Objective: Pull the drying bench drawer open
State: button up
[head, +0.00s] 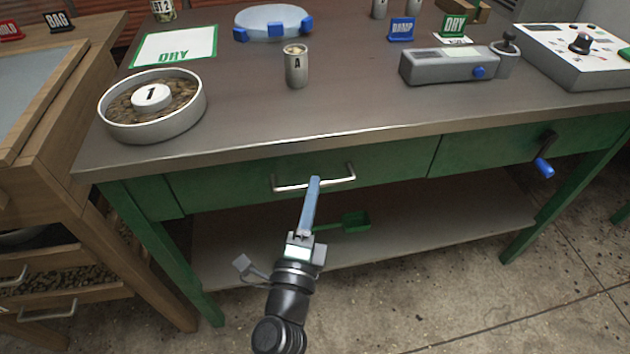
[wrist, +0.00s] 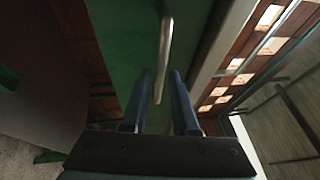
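The drying bench drawer (head: 395,163) is a green front under the bench's dark top, and looks flush with the frame. Its pale metal bar handle (head: 290,187) runs across the front; it also shows in the wrist view (wrist: 165,45). My gripper (head: 314,181) reaches up to the handle's middle with its blue fingers. In the wrist view my gripper (wrist: 160,76) is open, with one finger on each side of the bar and a gap showing beside it. How deep the bar sits between the fingers is hard to tell.
The bench top (head: 350,113) overhangs the drawer. A lower shelf (head: 420,233) with a green scoop (head: 355,221) lies below. A crank with a blue handle (head: 543,168) sticks out at the right. A wooden cabinet (head: 130,240) stands left; the floor in front is clear.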

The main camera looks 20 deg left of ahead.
jog(key=shift+x, duration=1.25)
jog(key=shift+c, duration=0.3)
grip_shut()
